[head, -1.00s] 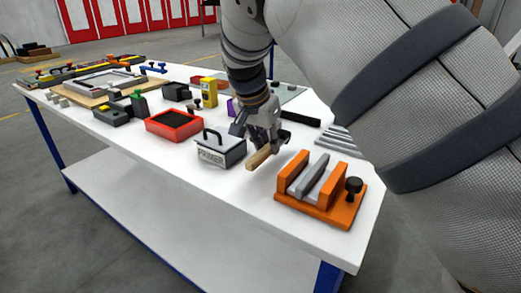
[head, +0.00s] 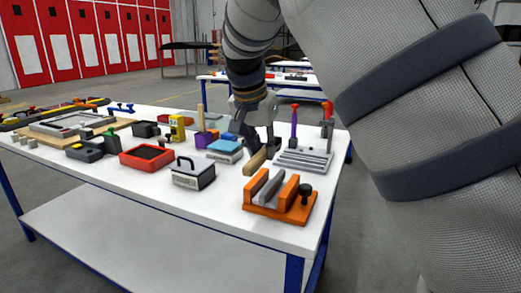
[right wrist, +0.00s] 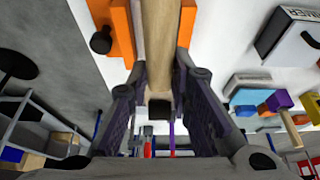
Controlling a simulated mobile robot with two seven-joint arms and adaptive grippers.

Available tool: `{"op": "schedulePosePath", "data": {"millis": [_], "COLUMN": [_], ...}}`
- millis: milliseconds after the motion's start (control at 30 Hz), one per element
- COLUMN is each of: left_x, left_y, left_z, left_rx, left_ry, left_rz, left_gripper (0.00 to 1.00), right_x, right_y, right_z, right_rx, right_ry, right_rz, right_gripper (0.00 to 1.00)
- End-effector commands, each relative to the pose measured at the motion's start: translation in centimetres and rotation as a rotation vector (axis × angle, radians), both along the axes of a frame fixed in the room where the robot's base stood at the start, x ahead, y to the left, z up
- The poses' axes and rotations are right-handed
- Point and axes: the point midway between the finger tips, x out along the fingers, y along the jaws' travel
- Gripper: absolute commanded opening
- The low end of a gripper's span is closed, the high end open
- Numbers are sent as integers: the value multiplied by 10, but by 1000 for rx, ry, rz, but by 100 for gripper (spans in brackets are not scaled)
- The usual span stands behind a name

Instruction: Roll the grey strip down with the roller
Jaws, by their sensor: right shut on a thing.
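The grey strip (head: 270,188) lies in an orange fixture (head: 290,214) with two raised orange walls and a black knob, near the table's front right corner. My right gripper (head: 257,146) is shut on a pale wooden piece (head: 254,163), seemingly the roller's handle, just behind and left of the fixture. In the right wrist view the wooden piece (right wrist: 159,45) runs between the fingers, with orange parts of the fixture (right wrist: 122,32) on both sides of it. The roller's working end cannot be made out, nor whether it touches the strip. My left gripper is not in view.
A grey-and-white box with a handle (head: 193,174) stands left of the fixture. A red tray (head: 147,158) lies farther left. A grey stepped rack (head: 303,160) with upright purple and red tools stands behind the fixture. The table's front edge is close to the fixture.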

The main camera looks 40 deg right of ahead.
Motion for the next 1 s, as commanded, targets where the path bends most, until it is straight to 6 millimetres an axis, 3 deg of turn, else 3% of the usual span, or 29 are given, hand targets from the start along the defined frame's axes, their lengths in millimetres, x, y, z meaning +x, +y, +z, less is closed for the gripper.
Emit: {"op": "schedulePosePath", "data": {"millis": [33, 100, 133, 267, 500, 600, 1000], "left_x": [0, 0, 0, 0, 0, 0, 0], "left_y": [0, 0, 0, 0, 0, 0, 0], "left_z": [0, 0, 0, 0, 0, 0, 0], "left_rx": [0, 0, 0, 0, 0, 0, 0], "left_ry": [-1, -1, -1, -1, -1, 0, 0], "left_rz": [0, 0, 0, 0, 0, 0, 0], "left_gripper": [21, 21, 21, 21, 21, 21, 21], "right_x": [0, 0, 0, -1, -29, -34, -34], "right_y": [0, 0, 0, 2, 45, 54, 54], "right_z": [1, 1, 1, 1, 1, -3, -46], "right_rx": [-1, 0, 0, 5, 180, 218, 219], "right_ry": [-1, -2, -2, 1, 82, 97, 97], "right_rz": [0, -1, -1, -1, -8, -7, -8], "right_gripper": [17, 1, 0, 0, 0, 0, 0]}}
